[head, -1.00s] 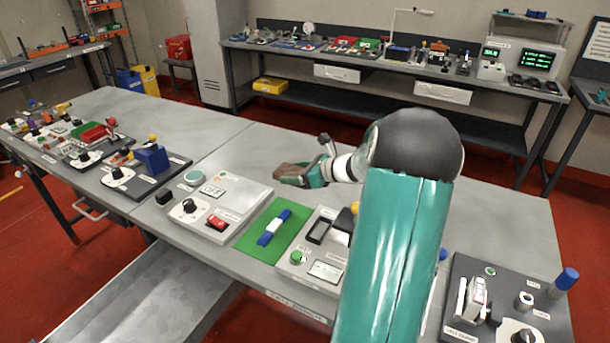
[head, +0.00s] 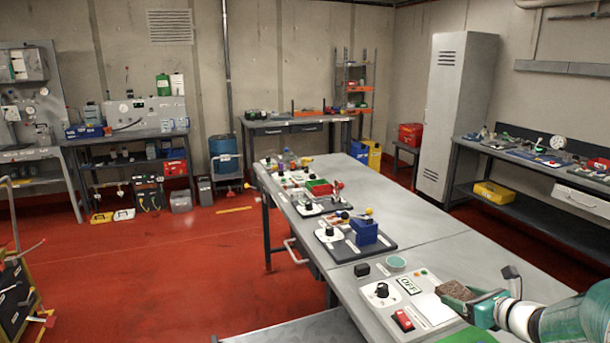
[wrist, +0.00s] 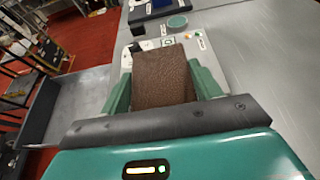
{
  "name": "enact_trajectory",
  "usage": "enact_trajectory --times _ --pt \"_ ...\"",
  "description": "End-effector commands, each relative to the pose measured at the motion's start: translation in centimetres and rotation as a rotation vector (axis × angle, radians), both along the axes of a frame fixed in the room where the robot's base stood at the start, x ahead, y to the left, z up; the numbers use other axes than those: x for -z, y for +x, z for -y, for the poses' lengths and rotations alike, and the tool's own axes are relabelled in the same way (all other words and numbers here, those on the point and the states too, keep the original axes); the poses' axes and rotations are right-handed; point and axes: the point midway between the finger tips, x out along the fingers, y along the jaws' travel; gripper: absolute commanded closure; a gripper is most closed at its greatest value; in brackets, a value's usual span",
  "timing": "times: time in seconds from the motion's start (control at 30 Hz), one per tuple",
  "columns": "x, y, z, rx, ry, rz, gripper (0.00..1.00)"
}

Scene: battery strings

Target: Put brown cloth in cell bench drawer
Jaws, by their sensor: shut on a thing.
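The brown cloth (wrist: 161,77) is held between the green fingers of my gripper (wrist: 163,88) in the wrist view. The cloth also shows in the head view (head: 456,290) at the lower right. My gripper (head: 474,299) is shut on it above the long grey bench (head: 430,262), near a control panel with an OFF display (head: 409,285). A drawer handle (head: 293,252) shows under the bench's left edge. An open grey drawer or tray surface (head: 300,329) shows at the bottom of the head view, and I cannot see inside it.
Black boards with knobs and a blue box (head: 364,231) stand along the bench's left side. The red floor (head: 180,270) is open left of the bench. A yellow bin (head: 492,193) sits on the lower shelf at right, near a tall grey locker (head: 452,110).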

Motion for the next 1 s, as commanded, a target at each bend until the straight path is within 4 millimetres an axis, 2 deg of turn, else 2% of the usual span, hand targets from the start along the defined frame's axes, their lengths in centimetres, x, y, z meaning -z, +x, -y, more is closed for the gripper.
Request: enact_trajectory --times 0.03,0.2,0.3,0.5,0.6,0.77,1.0 --pt "0.1 1.2 -2.4 -0.012 0.000 0.000 0.59" --pt "1.1 3.7 -9.2 -0.015 0.000 -0.002 0.59" --pt "1.9 4.5 -13.3 -0.014 0.001 -0.003 0.59" --pt "4.0 4.6 -21.0 -0.012 0.001 -0.004 0.59" --pt "5.0 4.1 -23.7 -0.011 -0.001 -0.004 0.59" --pt "6.0 3.3 -26.3 -0.008 -0.002 -0.002 0.59" --pt "6.2 3.2 -26.7 -0.005 -0.002 0.001 0.59"
